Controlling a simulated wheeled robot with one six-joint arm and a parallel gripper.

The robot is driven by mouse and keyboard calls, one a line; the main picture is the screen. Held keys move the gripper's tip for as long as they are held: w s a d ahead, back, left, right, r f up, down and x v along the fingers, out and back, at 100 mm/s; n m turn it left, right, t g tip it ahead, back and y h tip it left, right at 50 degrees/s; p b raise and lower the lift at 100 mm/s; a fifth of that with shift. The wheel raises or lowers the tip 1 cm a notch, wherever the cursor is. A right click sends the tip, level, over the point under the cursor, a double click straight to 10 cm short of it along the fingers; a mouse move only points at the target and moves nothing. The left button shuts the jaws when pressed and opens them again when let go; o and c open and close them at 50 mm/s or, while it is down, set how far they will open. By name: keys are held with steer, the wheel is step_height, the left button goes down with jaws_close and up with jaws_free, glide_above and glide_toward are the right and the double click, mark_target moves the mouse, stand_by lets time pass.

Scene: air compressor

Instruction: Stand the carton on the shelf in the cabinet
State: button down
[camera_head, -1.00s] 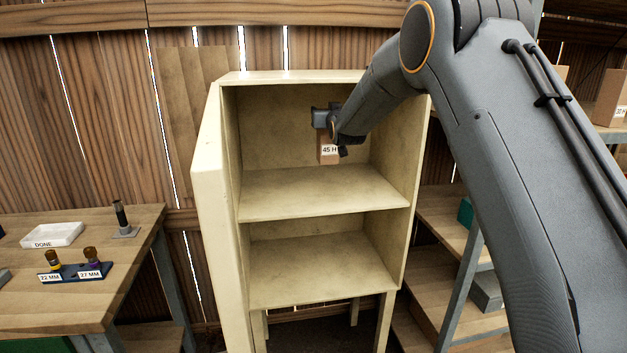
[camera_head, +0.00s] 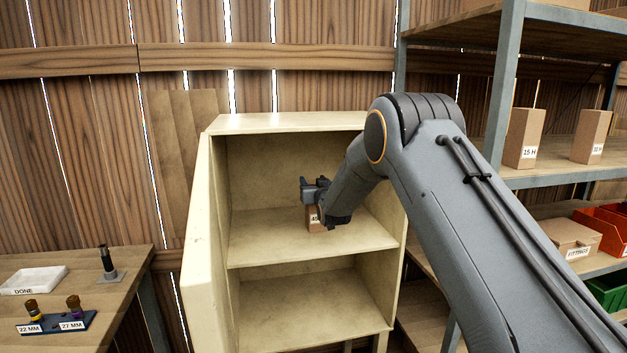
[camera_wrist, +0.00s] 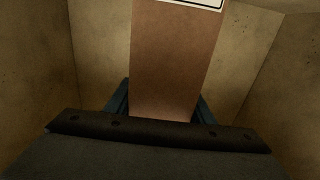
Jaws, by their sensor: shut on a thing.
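The carton (camera_head: 313,221) is a small brown box with a white label, inside the upper compartment of the cream cabinet (camera_head: 197,235). My gripper (camera_head: 316,191) is shut on the carton's upper part. The carton looks upright, with its bottom at or just above the shelf (camera_head: 262,239); I cannot tell whether it touches. The wrist view shows the carton (camera_wrist: 178,60) between the two fingers (camera_wrist: 162,104), with cabinet walls around it. My forearm hides part of the cabinet's right side.
The cabinet door stands open at the left. The shelf is bare on both sides of the carton. A bench at left holds a white tray (camera_head: 33,280) and a blue holder (camera_head: 57,322). A rack at right holds cartons (camera_head: 523,138) and bins (camera_head: 602,230).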

stand_by(0.3)
steer(key=c, duration=0.8)
jaws_free()
steer(key=shift+f, duration=0.1)
steer(key=shift+c, duration=0.2)
steer(key=b+v, duration=0.3)
steer(key=v, duration=0.9)
steer(key=s+d+f+m+g+h, duration=0.1)
steer(key=s+d+f+g+h, duration=0.1)
steer(key=s+d+f+g, duration=0.45)
steer(key=s+d+f+m+g+h, duration=0.1)
steer(key=s+d+f+g+h, duration=0.15)
steer(key=s+d, duration=0.7)
steer(key=s+d+f+g, duration=0.2)
steer(key=s, duration=0.7)
steer(key=s+d+f+g, duration=0.2)
steer(key=s, duration=0.8)
steer(key=s+d+f+m+g, duration=0.1)
steer(key=s+d+f+g, duration=0.1)
steer(key=s, duration=0.8)
steer(key=shift+s+d+f+g, duration=0.2)
steer(key=shift+g, duration=0.4)
steer(key=shift+h, duration=0.25)
